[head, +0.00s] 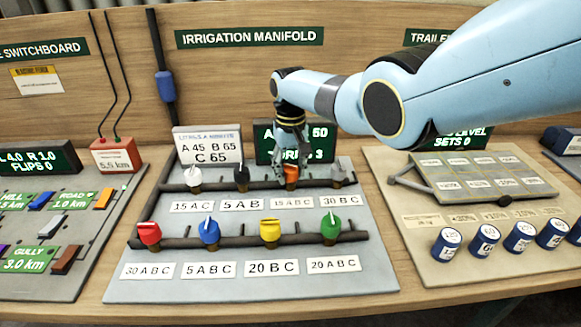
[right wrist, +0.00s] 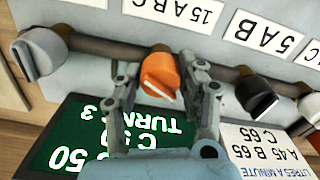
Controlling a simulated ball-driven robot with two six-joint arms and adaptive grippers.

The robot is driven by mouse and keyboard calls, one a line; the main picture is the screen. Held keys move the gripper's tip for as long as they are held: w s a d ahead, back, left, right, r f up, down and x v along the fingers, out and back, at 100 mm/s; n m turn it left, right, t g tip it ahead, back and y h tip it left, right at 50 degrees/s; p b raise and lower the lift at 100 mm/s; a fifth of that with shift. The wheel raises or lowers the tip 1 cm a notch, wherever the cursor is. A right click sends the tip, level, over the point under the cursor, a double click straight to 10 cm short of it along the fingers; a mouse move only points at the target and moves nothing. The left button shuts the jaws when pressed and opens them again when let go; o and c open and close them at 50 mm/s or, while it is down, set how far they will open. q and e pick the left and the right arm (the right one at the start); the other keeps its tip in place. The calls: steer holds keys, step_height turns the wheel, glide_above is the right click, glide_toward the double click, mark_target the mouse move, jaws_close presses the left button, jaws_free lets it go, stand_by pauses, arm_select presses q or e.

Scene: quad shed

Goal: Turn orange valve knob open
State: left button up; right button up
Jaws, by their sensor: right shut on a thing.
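The orange valve knob (head: 291,172) sits on the back pipe of the irrigation manifold, third from the left, above a label reading 15 ABC. My right gripper (head: 291,153) comes down on it from above and behind. In the right wrist view the orange knob (right wrist: 160,75) lies between the two fingers of my right gripper (right wrist: 163,82), which are shut on it. A pale pointer line shows on the knob's lower edge there; its exact angle is hard to tell. My left gripper is not in view.
A black knob (head: 241,175) and a grey knob (head: 337,174) flank the orange one. Red, blue, yellow and green knobs line the front pipe (head: 290,240). A green display (head: 262,143) stands close behind, partly hidden by my gripper. A white sign (head: 208,146) stands left of it.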

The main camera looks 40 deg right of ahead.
mark_target(290, 165)
steer(key=n, duration=0.5)
steer(key=shift+w+n, duration=0.1)
steer(key=shift+n, duration=0.3)
stand_by(0.4)
steer(key=o, duration=1.2)
step_height(290, 165, up, 12)
